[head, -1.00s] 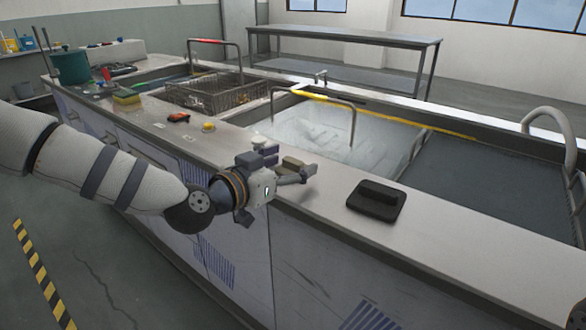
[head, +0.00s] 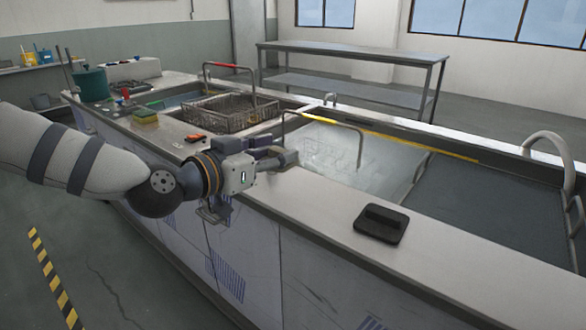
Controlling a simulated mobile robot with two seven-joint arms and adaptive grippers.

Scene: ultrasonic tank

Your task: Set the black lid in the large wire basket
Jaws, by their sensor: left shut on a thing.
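The black lid (head: 380,225), a flat dark square with a raised bar handle, lies on the pale counter near its front edge, right of centre. The large wire basket (head: 215,112) sits in the bench opening at the back left, under a hoop rail. My right gripper is not in view.
A tank (head: 330,145) with a hoop rail and a dark grey tank (head: 480,205) lie behind the counter. An orange-red item (head: 195,138), a sponge (head: 146,117) and a green pot (head: 91,84) stand on the left. The counter around the lid is clear.

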